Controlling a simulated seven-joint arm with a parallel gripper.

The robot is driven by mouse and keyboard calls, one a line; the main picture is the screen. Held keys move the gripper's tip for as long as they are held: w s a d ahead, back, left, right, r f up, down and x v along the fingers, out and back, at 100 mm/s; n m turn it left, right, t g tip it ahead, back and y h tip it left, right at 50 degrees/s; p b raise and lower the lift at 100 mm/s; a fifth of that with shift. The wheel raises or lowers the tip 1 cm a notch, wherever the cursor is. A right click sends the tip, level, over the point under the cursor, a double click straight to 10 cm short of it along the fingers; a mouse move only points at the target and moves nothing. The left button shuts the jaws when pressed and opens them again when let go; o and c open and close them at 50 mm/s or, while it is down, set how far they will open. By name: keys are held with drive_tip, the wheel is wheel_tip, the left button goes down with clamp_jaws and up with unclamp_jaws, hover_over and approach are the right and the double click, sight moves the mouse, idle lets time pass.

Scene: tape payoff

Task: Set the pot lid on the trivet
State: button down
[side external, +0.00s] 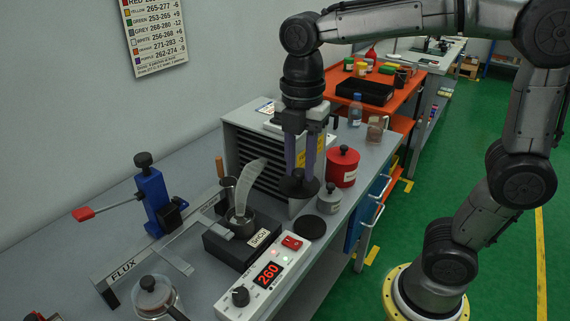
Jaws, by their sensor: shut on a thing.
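My gripper (299,172) points straight down and is shut on the knob of the dark round pot lid (298,187). The lid hangs roughly level; its exact height above the bench is hard to tell. The trivet appears to be the flat black disc (312,228) on the bench, below and slightly right of the lid in the picture, and bare on top. The small metal pot (240,227) sits in a black block labelled SnCu, left of the trivet, uncovered, with a pale curved strip (246,184) rising from it.
A grey lidded jar (329,201) and a red lidded jar (342,169) stand close behind the trivet. A white controller (266,277) reading 260 lies in front. A slatted grey cabinet (262,150) is behind the lid. A blue stand (156,200) is at left.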

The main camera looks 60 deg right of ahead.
drive_tip(key=shift+w+d+f, duration=0.45)
drive_tip(key=shift+d+f, duration=1.25)
drive_tip(key=shift+f, duration=1.6)
drive_tip(key=shift+w+d+f, duration=0.4)
drive_tip(key=shift+d+f, duration=1.35)
drive_tip(key=shift+f, duration=1.6)
drive_tip(key=shift+w+d+f, duration=0.45)
drive_tip(key=shift+d+f, duration=1.25)
drive_tip(key=shift+f, duration=1.6)
drive_tip(key=shift+f, duration=0.35)
drive_tip(key=c, duration=0.5)
unclamp_jaws()
drive_tip(key=shift+c, duration=0.2)
drive_tip(key=o, duration=0.5)
drive_tip(key=shift+o, duration=0.2)
